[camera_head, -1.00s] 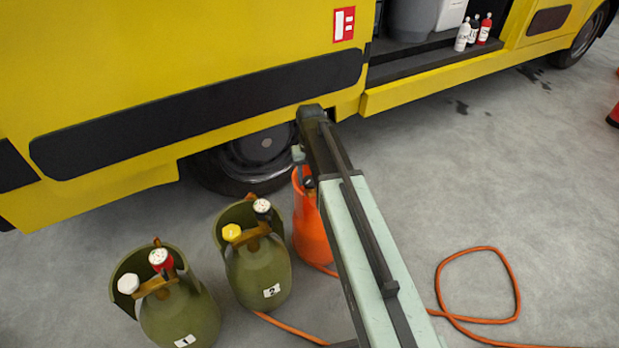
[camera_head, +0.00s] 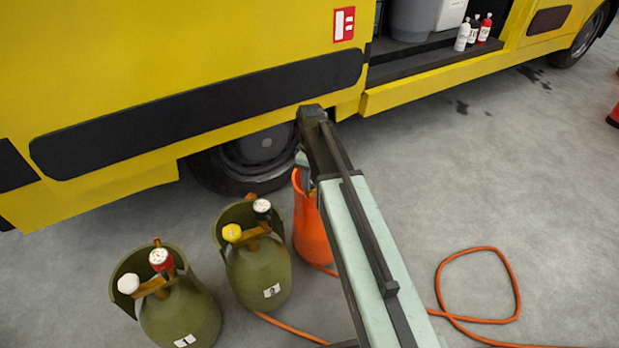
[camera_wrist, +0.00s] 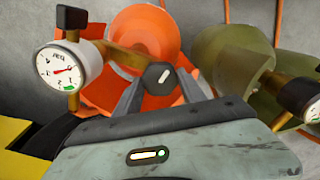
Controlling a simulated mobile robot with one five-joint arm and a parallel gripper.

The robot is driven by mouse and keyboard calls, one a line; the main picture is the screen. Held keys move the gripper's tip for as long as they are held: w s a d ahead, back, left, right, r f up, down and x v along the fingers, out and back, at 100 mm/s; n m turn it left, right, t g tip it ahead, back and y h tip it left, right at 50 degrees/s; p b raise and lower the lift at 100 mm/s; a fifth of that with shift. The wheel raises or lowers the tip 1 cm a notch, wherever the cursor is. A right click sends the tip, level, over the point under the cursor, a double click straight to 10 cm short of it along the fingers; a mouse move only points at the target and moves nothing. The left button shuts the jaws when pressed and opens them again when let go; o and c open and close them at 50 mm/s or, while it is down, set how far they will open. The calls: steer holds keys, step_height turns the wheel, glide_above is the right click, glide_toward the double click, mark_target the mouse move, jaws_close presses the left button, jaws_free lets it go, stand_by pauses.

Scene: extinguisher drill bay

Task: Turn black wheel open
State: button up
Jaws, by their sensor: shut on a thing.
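The black wheel (camera_wrist: 158,75) with a white mark on its face sits on the brass valve of the orange cylinder (camera_wrist: 140,32). My gripper (camera_wrist: 158,88) is shut on this wheel, with one dark finger on either side of it in the wrist view. A white gauge (camera_wrist: 68,70) with a red needle and a green patch is on the same brass fitting, to the left. In the head view the orange cylinder (camera_head: 309,232) stands partly behind my arm, and the arm hides the wheel and my fingertips.
A yellow truck (camera_head: 150,60) is close behind. An orange hose (camera_head: 478,320) lies on the floor to the right, where floor is mostly free.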

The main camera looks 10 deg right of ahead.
steer(key=shift+s+n, duration=0.15)
steer(key=shift+n, duration=0.95)
steer(key=o, duration=1.4)
steer(key=shift+c, duration=0.2)
steer(key=shift+r, duration=0.1)
step_height(320, 180, up, 8)
steer(key=p, duration=0.8)
steer(key=shift+f, duration=0.2)
